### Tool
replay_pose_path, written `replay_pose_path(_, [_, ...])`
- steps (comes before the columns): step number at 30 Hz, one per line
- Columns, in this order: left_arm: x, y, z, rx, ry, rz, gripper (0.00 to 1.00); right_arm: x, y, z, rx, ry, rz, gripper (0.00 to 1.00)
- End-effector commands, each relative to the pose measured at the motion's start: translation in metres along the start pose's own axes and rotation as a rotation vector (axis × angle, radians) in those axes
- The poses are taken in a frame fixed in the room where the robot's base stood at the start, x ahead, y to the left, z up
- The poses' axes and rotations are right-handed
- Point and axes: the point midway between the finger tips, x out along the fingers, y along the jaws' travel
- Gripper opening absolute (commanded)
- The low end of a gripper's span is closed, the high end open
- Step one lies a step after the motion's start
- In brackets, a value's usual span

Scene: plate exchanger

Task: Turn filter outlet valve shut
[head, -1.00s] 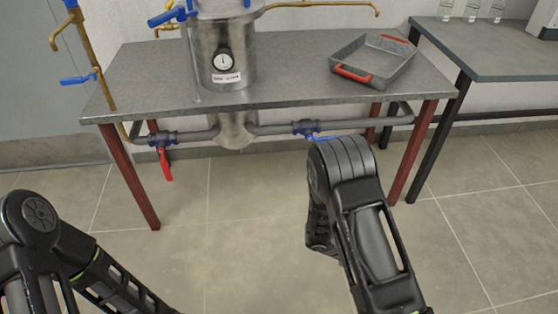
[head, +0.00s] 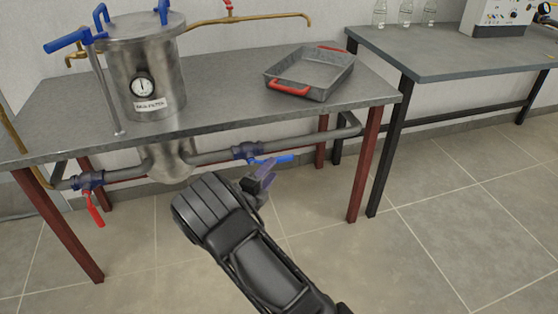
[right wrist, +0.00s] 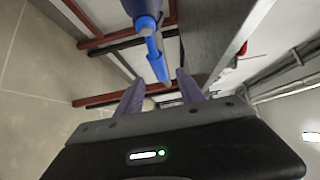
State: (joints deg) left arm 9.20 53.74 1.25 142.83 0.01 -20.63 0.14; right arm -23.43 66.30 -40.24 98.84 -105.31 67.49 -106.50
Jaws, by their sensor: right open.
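The metal filter vessel (head: 148,75) with a round gauge stands on the table, and its lower part hangs beneath the top. On the pipe to its right, under the table, is a valve (head: 246,151) with a blue lever (head: 272,160) pointing right, roughly along the pipe. My right gripper (head: 266,178) is open, just below and in front of this lever. In the right wrist view the blue lever (right wrist: 157,60) lies ahead of the gap between the spread fingertips (right wrist: 158,84); I cannot tell whether they touch. My left gripper is out of view.
The steel table (head: 215,112) sits closely above the valve. A second valve with a red lever (head: 95,210), pointing down, is on the left pipe. A grey tray (head: 310,75) with red handles lies on the table. The floor in front is clear.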

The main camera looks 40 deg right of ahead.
Motion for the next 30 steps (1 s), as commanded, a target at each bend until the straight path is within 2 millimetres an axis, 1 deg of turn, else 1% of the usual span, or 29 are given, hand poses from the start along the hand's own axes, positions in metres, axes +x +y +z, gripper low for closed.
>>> replay_pose_path(9, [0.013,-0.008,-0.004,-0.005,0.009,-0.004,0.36,0.048,0.003,-0.001,0.002,0.003,0.000,0.45])
replay_pose_path(13, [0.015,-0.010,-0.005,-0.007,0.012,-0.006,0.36,0.062,0.002,-0.001,0.002,0.001,0.001,0.45])
replay_pose_path(17, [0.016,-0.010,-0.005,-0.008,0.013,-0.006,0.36,0.068,0.001,-0.001,0.000,0.001,0.001,0.45])
replay_pose_path(24, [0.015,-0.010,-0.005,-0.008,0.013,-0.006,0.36,0.068,0.001,-0.001,0.000,0.001,0.001,0.44])
replay_pose_path(30, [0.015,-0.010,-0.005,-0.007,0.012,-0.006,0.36,0.068,0.001,-0.001,0.000,0.001,0.001,0.27])
